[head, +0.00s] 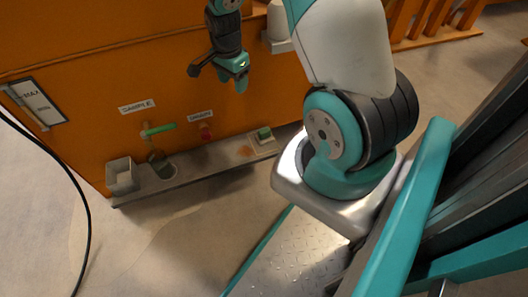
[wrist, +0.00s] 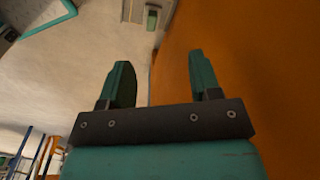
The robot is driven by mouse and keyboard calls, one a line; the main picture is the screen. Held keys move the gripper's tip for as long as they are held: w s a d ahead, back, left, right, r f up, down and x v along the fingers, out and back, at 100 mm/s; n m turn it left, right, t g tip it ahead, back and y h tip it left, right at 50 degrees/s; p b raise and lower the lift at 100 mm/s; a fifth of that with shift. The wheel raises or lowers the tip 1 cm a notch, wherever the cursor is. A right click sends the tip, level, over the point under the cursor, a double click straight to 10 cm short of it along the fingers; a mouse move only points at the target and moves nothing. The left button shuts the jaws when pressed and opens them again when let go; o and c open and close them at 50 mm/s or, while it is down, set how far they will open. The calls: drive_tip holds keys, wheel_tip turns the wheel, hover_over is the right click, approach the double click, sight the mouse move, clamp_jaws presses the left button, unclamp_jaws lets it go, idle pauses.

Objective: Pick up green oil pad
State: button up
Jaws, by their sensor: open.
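The green oil pad (head: 264,133) is a small green block in a pale holder at the right end of the low grey ledge in the head view. In the wrist view the green pad (wrist: 152,18) shows near the top edge, beyond the fingertips. My gripper (head: 218,79) is open and empty. It hangs in front of the orange panel, above and left of the pad, well apart from it. In the wrist view my gripper (wrist: 157,65) has its two teal fingers spread, with the orange panel close on the right.
The grey ledge (head: 212,160) also bears a grey square cup (head: 122,175) at its left. A green-handled valve (head: 158,130) and a red fitting (head: 206,132) stick out from the orange panel (head: 60,130). A white container (head: 278,22) stands at upper right. The floor in front is clear.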

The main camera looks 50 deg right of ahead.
drive_tip(key=s+d+f+m+g+b, duration=0.15)
drive_tip(key=d+f+m, duration=0.25)
drive_tip(key=d+f, duration=0.45)
drive_tip(key=h+b, duration=0.1)
drive_tip(key=b, duration=0.6)
hover_over(264, 130)
drive_tip(key=shift+m+t, duration=0.25)
drive_tip(key=shift+m, duration=0.05)
drive_tip(key=f, duration=1.3)
drive_tip(key=shift+w+a, duration=0.25)
drive_tip(key=shift+a, duration=0.15)
drive_tip(key=f+b, duration=0.1)
drive_tip(key=f, duration=0.1)
drive_tip(key=f+b, duration=0.2)
drive_tip(key=d+f+b, duration=0.1)
drive_tip(key=f+b, duration=0.1)
drive_tip(key=shift+s, duration=0.4)
drive_tip(key=shift+r, duration=0.15)
drive_tip(key=shift+a, duration=0.1)
drive_tip(key=c, duration=1)
